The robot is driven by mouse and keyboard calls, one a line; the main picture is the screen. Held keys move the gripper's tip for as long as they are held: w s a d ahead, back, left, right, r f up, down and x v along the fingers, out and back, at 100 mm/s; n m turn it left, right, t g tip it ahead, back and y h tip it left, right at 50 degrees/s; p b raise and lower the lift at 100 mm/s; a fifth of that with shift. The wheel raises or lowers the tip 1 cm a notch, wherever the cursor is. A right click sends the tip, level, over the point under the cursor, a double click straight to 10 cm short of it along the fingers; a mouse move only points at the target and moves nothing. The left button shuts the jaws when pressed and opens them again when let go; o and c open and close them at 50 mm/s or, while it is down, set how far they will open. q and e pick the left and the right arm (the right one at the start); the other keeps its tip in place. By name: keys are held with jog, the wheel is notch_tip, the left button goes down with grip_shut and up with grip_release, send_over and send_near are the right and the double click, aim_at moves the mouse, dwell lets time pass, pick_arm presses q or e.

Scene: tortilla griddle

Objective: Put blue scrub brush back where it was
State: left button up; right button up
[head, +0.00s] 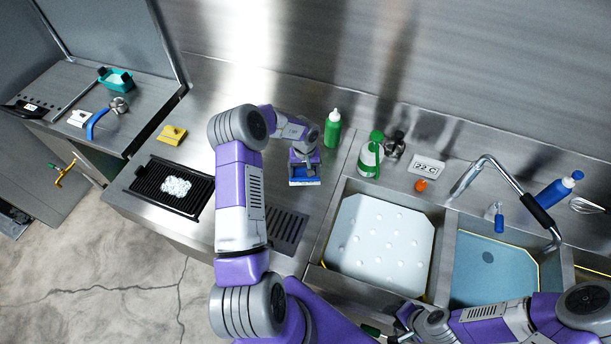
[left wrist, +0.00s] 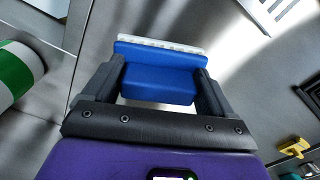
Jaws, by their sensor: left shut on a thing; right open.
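The blue scrub brush (head: 304,183) is held in my left gripper (head: 303,170) above the steel counter, left of the sink. In the left wrist view the brush (left wrist: 157,82) has a blue block body with pale bristles along its far edge, and both fingers press on its sides. The gap between brush and counter is hard to judge. My right gripper (head: 398,322) is at the bottom edge of the head view, in front of the sink; its fingers are partly cut off and hard to make out, with no held thing visible.
A green bottle (head: 333,128) stands just behind and right of the brush; a green-and-white bottle (head: 371,155) is further right. A slotted drain (head: 287,229) lies in front. A black grill tray (head: 150,186) and yellow scraper (head: 172,134) are left. A white board (head: 380,245) covers one sink basin.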

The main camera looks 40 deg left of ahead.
aim_at(305, 175)
pick_arm(q)
jog(key=shift+w+f, duration=0.1)
jog(key=shift+f, duration=1.75)
jog(key=shift+f, duration=0.15)
jog(key=o, duration=1.2)
jog(key=shift+c, duration=0.2)
notch_tip(305, 175, up, 12)
jog(key=shift+r, duration=0.25)
jog(key=shift+f, duration=0.1)
